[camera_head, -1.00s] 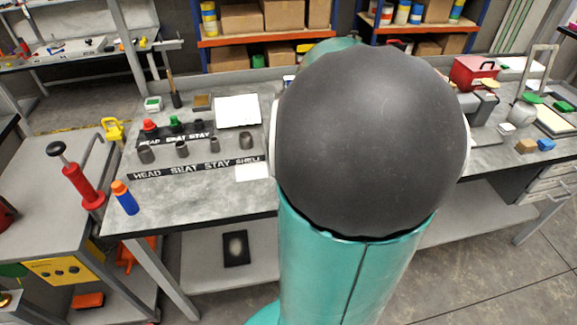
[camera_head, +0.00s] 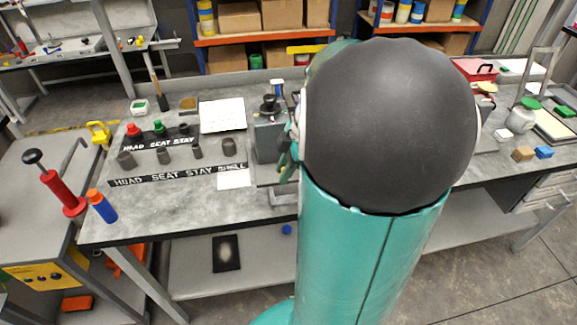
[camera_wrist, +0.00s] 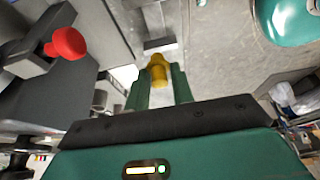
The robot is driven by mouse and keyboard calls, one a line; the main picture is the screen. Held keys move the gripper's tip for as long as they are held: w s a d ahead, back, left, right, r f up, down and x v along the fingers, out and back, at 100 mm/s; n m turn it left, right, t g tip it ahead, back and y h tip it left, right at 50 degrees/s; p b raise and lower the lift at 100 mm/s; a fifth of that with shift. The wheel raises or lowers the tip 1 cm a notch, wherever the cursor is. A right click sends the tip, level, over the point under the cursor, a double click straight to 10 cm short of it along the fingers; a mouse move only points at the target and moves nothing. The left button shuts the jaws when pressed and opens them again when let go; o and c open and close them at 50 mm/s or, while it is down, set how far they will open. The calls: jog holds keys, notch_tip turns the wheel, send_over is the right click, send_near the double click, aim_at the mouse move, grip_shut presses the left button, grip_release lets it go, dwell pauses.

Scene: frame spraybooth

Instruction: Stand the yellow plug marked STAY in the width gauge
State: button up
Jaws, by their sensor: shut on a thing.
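The yellow plug (camera_wrist: 158,72) is held between the green fingers of my gripper (camera_wrist: 160,88) in the wrist view. Its STAY mark cannot be read. A grey metal fixture with a slot-like part (camera_wrist: 160,43) lies just beyond the plug; I cannot tell whether they touch or whether this is the width gauge. In the head view a small rack (camera_head: 160,142) labelled HEAD, SEAT, STAY holds a red plug (camera_head: 133,130) and a green plug (camera_head: 158,127); no yellow plug shows at its STAY place. My arm hides most of my gripper there.
A grey device with a black knob (camera_head: 269,106) stands left of my arm. Several grey cups (camera_head: 163,154) stand behind a strip labelled HEAD, SEAT, STAY, SHELL (camera_head: 175,175). A red knob (camera_wrist: 67,43) is close on the left in the wrist view. The bench front is mostly clear.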

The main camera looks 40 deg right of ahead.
jog(key=shift+a+f, duration=0.25)
jog(key=shift+f, duration=2.85)
jog(key=shift+d+f, duration=0.1)
jog(key=shift+f, duration=0.3)
jog(key=shift+w+a, duration=0.15)
jog(key=shift+a, duration=0.1)
jog(key=shift+f, duration=0.2)
dwell(0.5)
jog(key=o, duration=1)
